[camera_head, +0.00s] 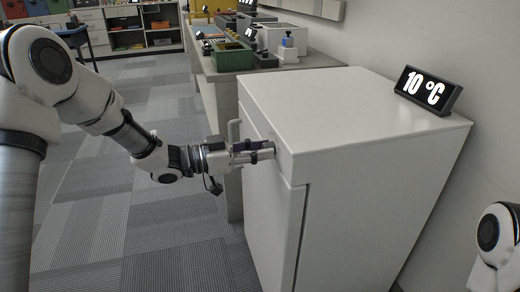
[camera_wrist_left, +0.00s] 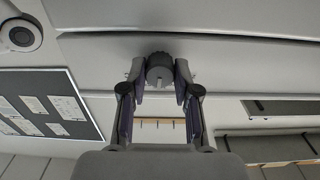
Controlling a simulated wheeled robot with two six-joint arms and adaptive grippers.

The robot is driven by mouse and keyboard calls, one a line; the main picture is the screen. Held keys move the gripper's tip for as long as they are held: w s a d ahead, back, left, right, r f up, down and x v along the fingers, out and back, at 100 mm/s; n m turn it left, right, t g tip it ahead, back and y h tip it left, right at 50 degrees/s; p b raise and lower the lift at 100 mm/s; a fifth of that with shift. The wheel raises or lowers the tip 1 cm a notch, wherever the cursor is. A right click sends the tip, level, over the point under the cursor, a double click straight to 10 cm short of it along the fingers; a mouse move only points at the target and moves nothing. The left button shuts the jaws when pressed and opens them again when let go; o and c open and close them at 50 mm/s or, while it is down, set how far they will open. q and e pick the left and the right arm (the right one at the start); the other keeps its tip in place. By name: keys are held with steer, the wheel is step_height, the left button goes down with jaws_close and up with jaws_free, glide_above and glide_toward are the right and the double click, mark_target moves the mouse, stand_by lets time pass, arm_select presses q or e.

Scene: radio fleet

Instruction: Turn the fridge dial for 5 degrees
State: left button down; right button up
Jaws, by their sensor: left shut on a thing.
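The white fridge (camera_head: 340,130) stands at centre right, its front face turned to the left. A display (camera_head: 428,90) on its top reads 10 °C. My left gripper (camera_head: 262,150) reaches in from the left to the upper front of the fridge. In the left wrist view, the dark round fridge dial (camera_wrist_left: 159,68) sits between the two fingertips of my left gripper (camera_wrist_left: 159,85), which is shut on it. In the head view, the fingers mostly hide the dial. My right gripper is out of view; only part of the right arm shows at lower right.
A grey counter (camera_head: 290,70) behind the fridge carries a green box (camera_head: 232,55) and several devices. A wall runs along the right. Shelves (camera_head: 140,25) stand far back. The tiled carpet (camera_head: 150,225) left of the fridge is clear.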

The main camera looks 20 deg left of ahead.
arm_select(q)
steer(key=shift+m, duration=2.5)
steer(key=c, duration=0.8)
jaws_free()
steer(key=shift+c, duration=0.2)
steer(key=shift+s+a, duration=0.1)
steer(key=v, duration=1.1)
steer(key=shift+s+a, duration=0.2)
steer(key=shift+a, duration=0.1)
